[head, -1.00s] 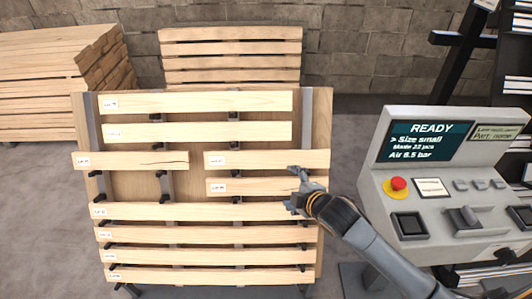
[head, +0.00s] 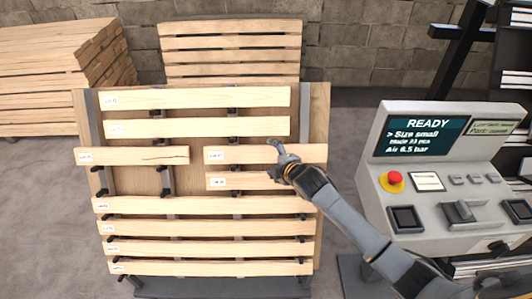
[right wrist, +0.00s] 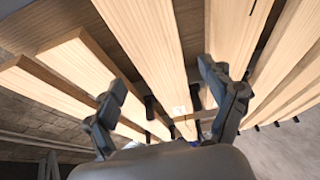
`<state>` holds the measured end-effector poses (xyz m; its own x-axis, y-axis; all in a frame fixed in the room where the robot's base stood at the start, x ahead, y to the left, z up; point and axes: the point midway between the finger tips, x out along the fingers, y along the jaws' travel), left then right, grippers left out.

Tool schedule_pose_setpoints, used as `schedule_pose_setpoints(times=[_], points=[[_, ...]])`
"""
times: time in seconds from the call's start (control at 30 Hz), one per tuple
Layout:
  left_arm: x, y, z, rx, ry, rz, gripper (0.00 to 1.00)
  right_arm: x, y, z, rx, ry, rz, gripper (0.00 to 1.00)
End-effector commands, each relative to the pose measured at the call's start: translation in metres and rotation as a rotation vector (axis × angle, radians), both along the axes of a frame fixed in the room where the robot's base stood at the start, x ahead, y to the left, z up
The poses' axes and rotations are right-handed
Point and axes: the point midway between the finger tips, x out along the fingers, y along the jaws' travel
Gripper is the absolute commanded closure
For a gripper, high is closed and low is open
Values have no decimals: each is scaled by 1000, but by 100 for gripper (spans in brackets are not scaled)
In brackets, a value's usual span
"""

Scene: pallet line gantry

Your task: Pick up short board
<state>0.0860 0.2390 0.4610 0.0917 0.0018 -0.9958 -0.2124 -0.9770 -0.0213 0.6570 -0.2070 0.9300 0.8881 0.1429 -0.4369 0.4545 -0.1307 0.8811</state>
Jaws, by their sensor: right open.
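Short pale boards rest on the rack: a cracked one (head: 140,156) at left, an upper right one (head: 235,154) and a lower right one (head: 228,181). Which one the task means, I cannot tell. My right gripper (head: 274,161) is open at the right part of the two right boards, its fingers spread over them. In the right wrist view the open gripper (right wrist: 162,77) has a labelled board (right wrist: 150,50) running between its fingers; contact is unclear. My left gripper is not in view.
Long boards (head: 200,204) fill the rack's lower rows, with two more above (head: 200,98). Black pegs hold the rows. A control console (head: 440,175) stands close on the right. Board stacks (head: 60,85) stand behind.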

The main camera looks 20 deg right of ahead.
Motion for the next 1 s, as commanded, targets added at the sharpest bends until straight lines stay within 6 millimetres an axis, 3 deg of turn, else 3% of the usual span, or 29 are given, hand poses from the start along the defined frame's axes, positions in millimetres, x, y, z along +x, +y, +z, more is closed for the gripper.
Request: schedule_pose_setpoints(times=[0.23,0.57,0.87,1.0], points=[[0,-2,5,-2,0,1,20,24,4,-12,1,-1,-1,17],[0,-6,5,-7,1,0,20,28,5,-15,1,-1,1,19],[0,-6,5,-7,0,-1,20,27,5,-15,0,-1,0,80],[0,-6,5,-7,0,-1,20,28,5,-14,1,-3,0,84]])
